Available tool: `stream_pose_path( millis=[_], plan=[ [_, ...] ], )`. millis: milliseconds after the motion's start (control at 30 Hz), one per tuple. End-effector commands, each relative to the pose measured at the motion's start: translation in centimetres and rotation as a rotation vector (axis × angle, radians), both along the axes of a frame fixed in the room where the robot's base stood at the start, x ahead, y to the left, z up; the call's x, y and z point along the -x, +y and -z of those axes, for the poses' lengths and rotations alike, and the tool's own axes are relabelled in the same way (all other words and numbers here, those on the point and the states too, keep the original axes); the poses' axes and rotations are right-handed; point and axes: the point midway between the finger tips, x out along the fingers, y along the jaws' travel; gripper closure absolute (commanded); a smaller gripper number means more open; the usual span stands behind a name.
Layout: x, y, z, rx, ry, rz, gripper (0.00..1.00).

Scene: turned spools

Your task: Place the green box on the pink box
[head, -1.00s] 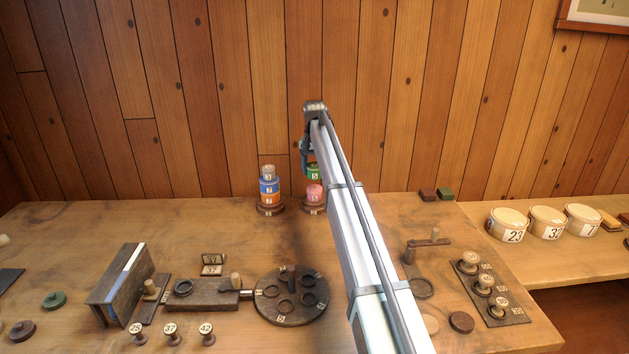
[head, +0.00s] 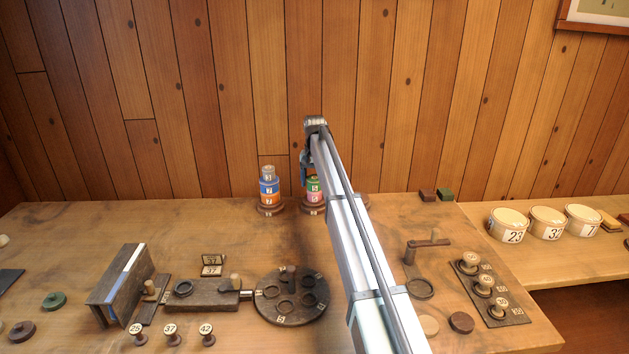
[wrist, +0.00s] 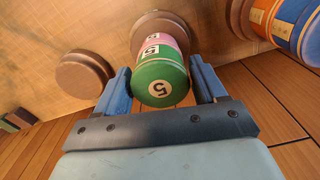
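The green box (head: 313,185) is a round green spool with a 5 on its label. It is upright on the pink box (head: 314,197), a pink spool also marked 5, on a dark round base. In the wrist view, the green box (wrist: 160,82) faces the camera with its end. The pink box (wrist: 160,42) shows behind it, mostly covered. My gripper (wrist: 161,72) has its blue fingers along both sides of the green box, close against it. In the head view, my gripper (head: 307,170) is above the stack, partly hidden by my arm.
A stack of orange, blue and grey spools (head: 268,188) stands close by on the left. A bare round brown base (wrist: 84,76) is on the other side, mostly behind my arm in the head view. The wooden wall (head: 230,100) is close behind.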

Motion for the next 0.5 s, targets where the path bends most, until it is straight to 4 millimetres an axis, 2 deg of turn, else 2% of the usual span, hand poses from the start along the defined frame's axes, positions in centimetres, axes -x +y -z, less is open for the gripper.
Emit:
stream_pose_path(
  millis=[33, 133, 367, 500],
  plan=[
    [0.00, 0.00, -0.01, 0.000, 0.000, 0.000, 0.25],
    [0.01, 0.00, -0.01, 0.000, 0.000, 0.000, 0.15],
    [0.00, 0.00, -0.05, 0.000, 0.000, 0.000, 0.15],
    [-0.03, 0.00, -0.76, 0.000, 0.000, 0.000, 0.15]
  ],
)
